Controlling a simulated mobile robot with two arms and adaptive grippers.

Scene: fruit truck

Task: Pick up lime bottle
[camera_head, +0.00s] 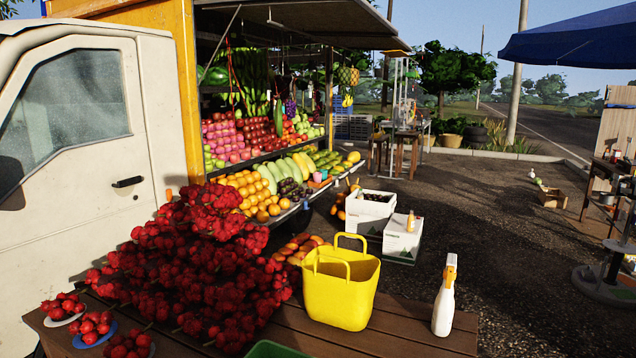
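No bottle that is clearly lime-coloured shows in the head view. A white spray bottle (443,303) with an orange-yellow trigger head stands upright at the right end of the wooden table (390,338), apart from the yellow bag to its left. A very small white and yellow-green item (538,182) shows far off at the right, beside a small wooden crate; I cannot tell what it is. Neither of my grippers is in view.
A yellow bag (341,292) stands on the table beside a heap of red fruit (190,275). A green tray edge (272,350) shows at the front. White boxes (402,243) and the fruit truck (90,130) stand behind. The paving at right is mostly clear.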

